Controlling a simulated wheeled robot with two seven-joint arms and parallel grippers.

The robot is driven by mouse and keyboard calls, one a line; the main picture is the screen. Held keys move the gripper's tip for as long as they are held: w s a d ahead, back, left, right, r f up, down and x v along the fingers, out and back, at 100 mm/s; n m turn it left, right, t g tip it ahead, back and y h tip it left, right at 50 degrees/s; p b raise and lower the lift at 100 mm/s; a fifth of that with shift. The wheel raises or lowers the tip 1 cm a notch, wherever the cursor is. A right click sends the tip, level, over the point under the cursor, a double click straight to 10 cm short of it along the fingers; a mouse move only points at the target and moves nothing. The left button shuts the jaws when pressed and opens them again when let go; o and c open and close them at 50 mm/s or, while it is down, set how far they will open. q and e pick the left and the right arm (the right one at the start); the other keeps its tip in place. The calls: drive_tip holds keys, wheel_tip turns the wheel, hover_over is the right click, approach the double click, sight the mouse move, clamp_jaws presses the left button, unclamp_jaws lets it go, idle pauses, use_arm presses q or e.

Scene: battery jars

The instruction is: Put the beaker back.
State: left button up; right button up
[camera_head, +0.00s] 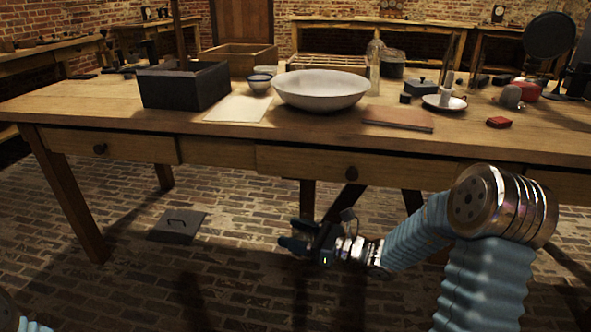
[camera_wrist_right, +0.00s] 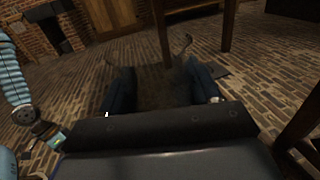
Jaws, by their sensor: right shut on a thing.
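My right gripper (camera_head: 297,238) is low in front of the table, below its drawers and above the brick floor. In the right wrist view its two dark fingers (camera_wrist_right: 163,88) are on either side of a clear glass thing, which I take to be the beaker (camera_wrist_right: 160,73). Its curved rim shows faintly beyond the fingertips.
The wooden table (camera_head: 70,103) carries a black box (camera_head: 184,87), a white bowl (camera_head: 320,91), a paper sheet (camera_head: 240,108), a clear bottle (camera_head: 374,68), a reddish-brown book (camera_head: 398,119) and a saucer (camera_head: 444,103).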

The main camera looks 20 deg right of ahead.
drive_tip(key=s+a+f+n+g+y, duration=0.1)
drive_tip(key=s+f+g, duration=0.1)
drive_tip(key=f, duration=1.2)
drive_tip(key=shift+s+n+y, duration=0.4)
drive_tip(key=shift+s, duration=0.25)
drive_tip(key=shift+r, duration=0.1)
